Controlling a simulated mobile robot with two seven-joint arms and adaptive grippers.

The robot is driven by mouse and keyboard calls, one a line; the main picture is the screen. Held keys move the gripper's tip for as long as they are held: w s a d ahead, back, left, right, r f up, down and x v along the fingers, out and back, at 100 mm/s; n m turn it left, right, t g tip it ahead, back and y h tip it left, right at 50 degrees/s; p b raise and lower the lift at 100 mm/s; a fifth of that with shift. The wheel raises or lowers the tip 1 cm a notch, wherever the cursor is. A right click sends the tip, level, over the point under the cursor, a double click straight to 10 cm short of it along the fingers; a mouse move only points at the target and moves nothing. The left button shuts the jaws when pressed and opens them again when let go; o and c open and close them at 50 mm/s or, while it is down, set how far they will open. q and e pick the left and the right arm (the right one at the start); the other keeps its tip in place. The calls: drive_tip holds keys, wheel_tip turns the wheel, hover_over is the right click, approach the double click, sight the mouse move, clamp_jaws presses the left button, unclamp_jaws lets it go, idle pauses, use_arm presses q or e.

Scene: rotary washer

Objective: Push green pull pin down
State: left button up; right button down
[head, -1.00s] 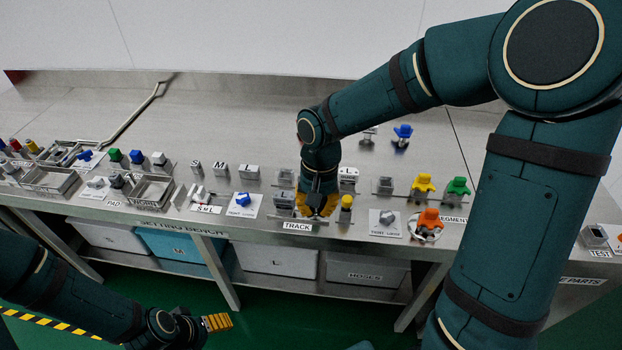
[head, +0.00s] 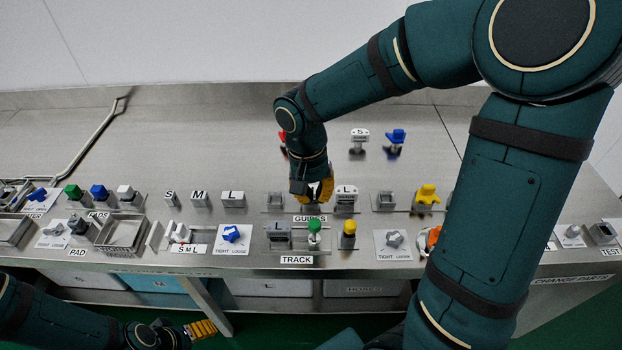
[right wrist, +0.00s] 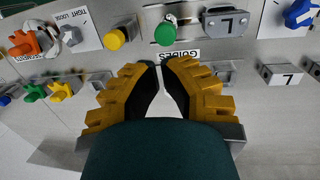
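A green pull pin (head: 314,227) stands on the track block beside the yellow knob in the head view. It also shows at the top of the right wrist view (right wrist: 165,33). My right gripper (head: 318,197) points down at the guides row, behind this pin and apart from it. In the right wrist view its yellow fingers (right wrist: 161,63) come together at the tips with only a thin gap.
A yellow knob (head: 348,228) stands right of the pin, and a grey block marked L (head: 279,232) stands left. A yellow clamp (head: 426,195) and a white L block (head: 346,193) are near my right gripper.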

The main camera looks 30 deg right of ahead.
sight(317, 220)
drive_tip(key=f, duration=0.3)
drive_tip(key=f+b, duration=0.1)
drive_tip(key=shift+s+d+f, duration=0.1)
drive_tip(key=shift+s+f, duration=0.2)
drive_tip(key=shift+f, duration=0.9)
wheel_tip(317, 220, down, 3)
drive_tip(key=shift+r+b, duration=0.2)
drive_tip(key=shift+b, duration=1.05)
drive_tip(key=shift+r, duration=0.15)
drive_tip(key=shift+d, duration=0.1)
